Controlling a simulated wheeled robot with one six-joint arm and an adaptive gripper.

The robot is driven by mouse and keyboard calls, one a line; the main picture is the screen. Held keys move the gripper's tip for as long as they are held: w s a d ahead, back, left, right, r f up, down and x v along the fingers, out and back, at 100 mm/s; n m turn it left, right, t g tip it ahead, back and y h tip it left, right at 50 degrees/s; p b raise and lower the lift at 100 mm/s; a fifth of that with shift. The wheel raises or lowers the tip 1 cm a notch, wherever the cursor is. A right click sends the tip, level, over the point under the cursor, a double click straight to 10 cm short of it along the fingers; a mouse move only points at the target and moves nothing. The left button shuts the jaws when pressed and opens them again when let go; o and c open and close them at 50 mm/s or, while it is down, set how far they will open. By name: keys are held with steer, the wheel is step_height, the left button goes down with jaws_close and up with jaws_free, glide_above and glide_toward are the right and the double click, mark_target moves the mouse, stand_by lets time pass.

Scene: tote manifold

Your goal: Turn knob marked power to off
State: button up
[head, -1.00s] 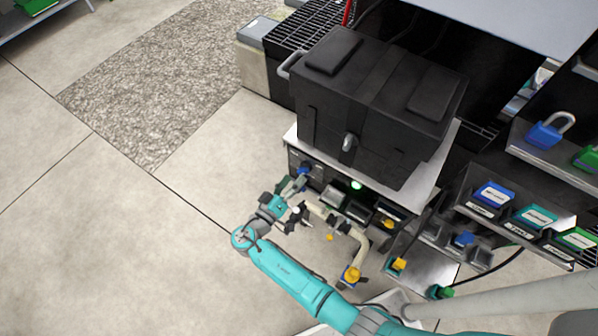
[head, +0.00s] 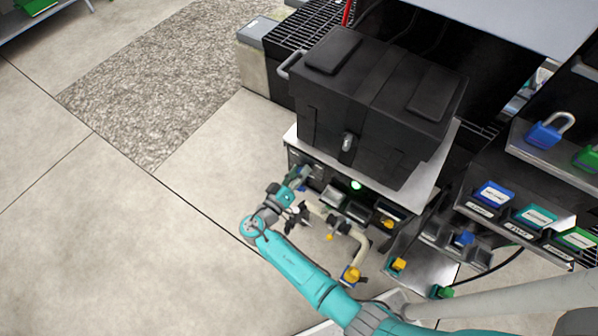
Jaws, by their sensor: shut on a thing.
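My gripper (head: 300,176) is at the left end of the front panel (head: 326,186) under the black case. A blue knob is on that part of the panel; my gripper and wrist now cover most of it. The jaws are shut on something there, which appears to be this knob. Its marking and pointer are too small or hidden to read.
A large black case (head: 375,100) sits on the bench above the panel. A green light (head: 356,185) glows on the panel. A pale pipe with a yellow valve (head: 351,274) is to the right of my arm. Coloured padlocks (head: 545,132) and bins stand at right. Floor at left is clear.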

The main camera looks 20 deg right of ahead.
steer(key=shift+n, duration=0.3)
steer(key=shift+f+n, duration=0.2)
steer(key=shift+n, duration=2.65)
steer(key=shift+f+n, duration=0.15)
steer(key=shift+n, duration=2.75)
steer(key=shift+f+n, duration=0.2)
steer(key=shift+n, duration=2.65)
steer(key=o, duration=1.2)
steer(key=shift+c, duration=0.2)
steer(key=v, duration=1.2)
